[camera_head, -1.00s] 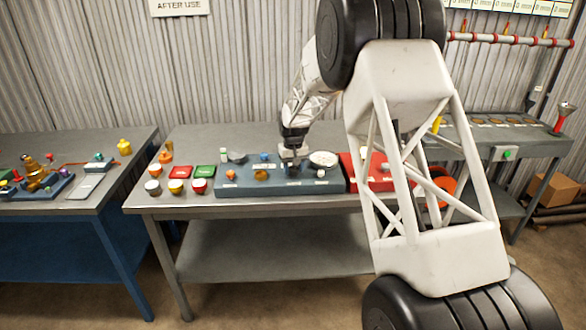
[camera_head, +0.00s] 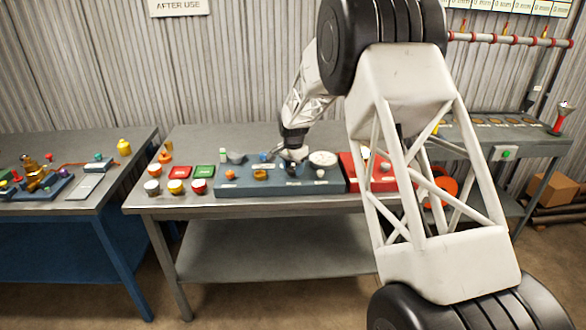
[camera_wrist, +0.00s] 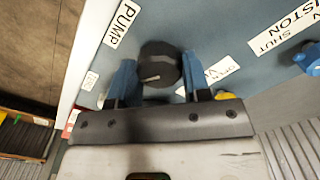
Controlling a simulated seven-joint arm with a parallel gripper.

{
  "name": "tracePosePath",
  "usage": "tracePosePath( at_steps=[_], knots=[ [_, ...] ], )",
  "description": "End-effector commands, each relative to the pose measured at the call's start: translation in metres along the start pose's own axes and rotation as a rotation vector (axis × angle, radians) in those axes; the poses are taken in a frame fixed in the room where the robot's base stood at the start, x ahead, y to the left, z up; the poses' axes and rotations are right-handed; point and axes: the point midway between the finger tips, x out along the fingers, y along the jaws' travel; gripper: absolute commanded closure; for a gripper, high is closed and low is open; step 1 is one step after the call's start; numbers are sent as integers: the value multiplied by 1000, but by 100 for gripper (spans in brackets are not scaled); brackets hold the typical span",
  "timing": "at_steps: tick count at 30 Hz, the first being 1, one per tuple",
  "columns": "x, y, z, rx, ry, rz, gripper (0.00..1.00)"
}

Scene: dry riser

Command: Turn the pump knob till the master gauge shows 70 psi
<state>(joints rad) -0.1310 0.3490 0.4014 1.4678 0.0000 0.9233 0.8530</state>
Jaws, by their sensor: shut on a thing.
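The black pump knob (camera_wrist: 158,62) stands on the blue-grey panel in the wrist view, near a "PUMP" label (camera_wrist: 121,24). It has a pale pointer mark on its top. The blue fingers of my gripper (camera_wrist: 158,68) are shut on the knob, one on each side. In the head view my gripper (camera_head: 293,165) is low over the blue-grey panel (camera_head: 235,187) and hides the knob. A round white-faced gauge (camera_head: 323,158) lies just right of the gripper; its reading is too small to tell.
An orange knob (camera_head: 230,175) and a yellow-brown one (camera_head: 260,175) sit left on the panel. A red case (camera_head: 353,172) stands to its right. Red and green trays (camera_head: 204,172) and several small pots are at the left. A blue valve handle (camera_wrist: 308,60) is near the panel's edge.

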Motion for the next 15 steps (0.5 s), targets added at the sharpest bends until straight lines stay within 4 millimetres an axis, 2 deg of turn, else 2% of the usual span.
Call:
tracePosePath(
  at_steps=[6,15],
  knots=[
    [1,1,1,199,-1,2,80],
    [0,1,1,402,-1,1,80]
  ],
)
